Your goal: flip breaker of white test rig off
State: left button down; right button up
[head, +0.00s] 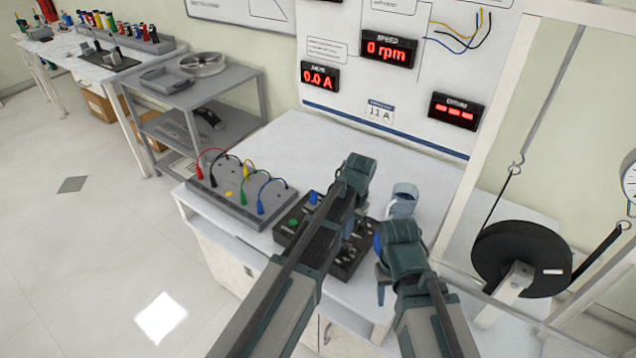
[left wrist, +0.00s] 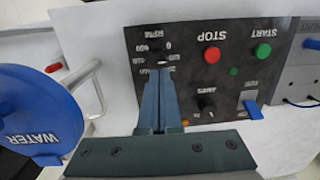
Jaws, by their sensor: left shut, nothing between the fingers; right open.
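The black control box (head: 346,262) lies on the white bench under the white test rig board (head: 340,50). In the left wrist view the panel (left wrist: 200,75) appears upside down, with a red STOP button (left wrist: 212,55), a green START button (left wrist: 263,50), an AMPS knob (left wrist: 207,103) and a blue lever (left wrist: 255,110) beside a small label I cannot read. My left gripper (left wrist: 161,72) is shut and empty, its tips over the RPM dial, left of the blue lever. My right gripper (head: 383,285) is open at the box's right; its fingers are partly hidden in the head view.
A grey board with coloured leads (head: 240,195) lies left of the box. A blue WATER lid (left wrist: 38,112) is close on the left in the left wrist view. A cup (head: 403,200) stands behind my right arm.

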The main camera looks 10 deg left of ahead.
pick_arm(q)
jog(key=w+a+r+p, duration=0.1)
jog(key=w+a, duration=0.1)
jog(key=w, duration=0.4)
jog(key=w+a+r+p, duration=0.1)
jog(key=w+a+r, duration=0.1)
jog(key=w, duration=0.4)
jog(key=p, duration=0.2)
send_near(314, 198)
jog(key=w+d+r, duration=0.1)
jog(key=w+d, duration=0.1)
jog(key=w, duration=0.5)
jog(key=shift+s+a, duration=0.1)
jog(key=shift+a, duration=0.15)
notch_tip(314, 198, down, 10)
jog(key=b, duration=1)
jog(key=s, duration=0.1)
jog(key=s+a+r+p, duration=0.1)
jog(key=s+p, duration=0.1)
jog(key=s, duration=0.1)
jog(key=shift+a+r, duration=0.2)
jog(key=shift+r, duration=0.2)
jog(key=shift+s, duration=0.15)
jog(key=shift+s+a+h, duration=0.1)
jog(key=shift+h, duration=0.2)
jog(key=shift+s+r, duration=0.1)
jog(key=shift+s, duration=0.05)
